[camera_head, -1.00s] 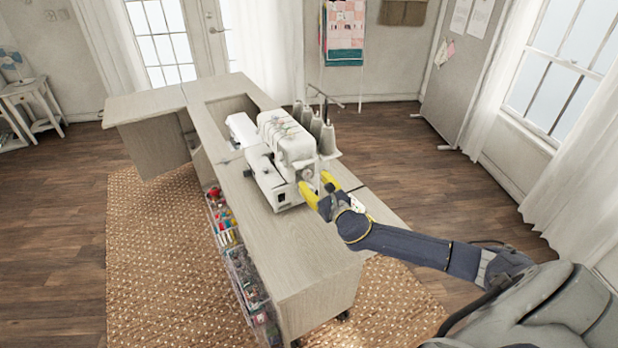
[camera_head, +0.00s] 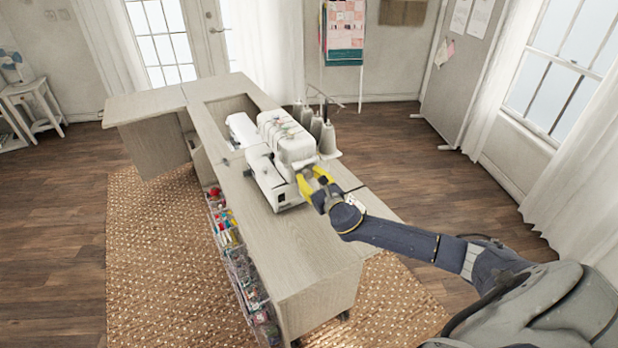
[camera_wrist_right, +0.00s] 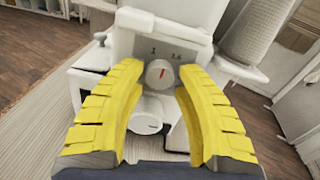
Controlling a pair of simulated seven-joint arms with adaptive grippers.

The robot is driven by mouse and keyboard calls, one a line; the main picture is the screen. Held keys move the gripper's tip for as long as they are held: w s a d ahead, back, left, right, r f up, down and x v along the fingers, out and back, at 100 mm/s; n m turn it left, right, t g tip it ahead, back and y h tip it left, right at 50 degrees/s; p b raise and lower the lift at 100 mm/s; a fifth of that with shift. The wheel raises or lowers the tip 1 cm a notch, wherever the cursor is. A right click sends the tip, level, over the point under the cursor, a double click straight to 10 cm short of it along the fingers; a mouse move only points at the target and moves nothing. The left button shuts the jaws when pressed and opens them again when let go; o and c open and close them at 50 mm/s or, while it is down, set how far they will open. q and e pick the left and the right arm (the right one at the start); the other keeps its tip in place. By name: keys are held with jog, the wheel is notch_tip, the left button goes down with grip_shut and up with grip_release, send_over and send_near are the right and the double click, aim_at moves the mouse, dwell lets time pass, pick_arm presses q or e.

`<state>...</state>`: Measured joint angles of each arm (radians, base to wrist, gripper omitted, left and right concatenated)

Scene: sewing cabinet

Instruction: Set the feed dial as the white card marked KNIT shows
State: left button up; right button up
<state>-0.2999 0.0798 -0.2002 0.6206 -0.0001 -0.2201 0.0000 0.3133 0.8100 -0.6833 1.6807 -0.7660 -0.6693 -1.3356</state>
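The white sewing machine (camera_head: 287,135) stands on the cabinet top. In the right wrist view, its round grey feed dial (camera_wrist_right: 159,74) has a red mark pointing up and slightly right, below small printed numbers. A larger white knob (camera_wrist_right: 146,122) sits lower. My right gripper (camera_head: 314,180) is at the machine's right end. Its yellow fingers are open on both sides of the dial in the wrist view (camera_wrist_right: 159,67), with gaps visible. I cannot make out the KNIT card; a small pale patch (camera_head: 352,199) shows beside my right wrist, too small to read. My left gripper is out of view.
Thread cones (camera_head: 327,139) stand behind the machine, close to my right gripper. The cabinet top (camera_head: 305,245) is bare toward the front. Clear bins of sewing supplies (camera_head: 243,275) hang on its left side.

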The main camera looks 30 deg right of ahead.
grip_shut()
jog(key=shift+m, duration=0.4)
jog(key=m, duration=0.3)
jog(key=shift+m, duration=1.4)
jog(key=o, duration=0.5)
grip_release()
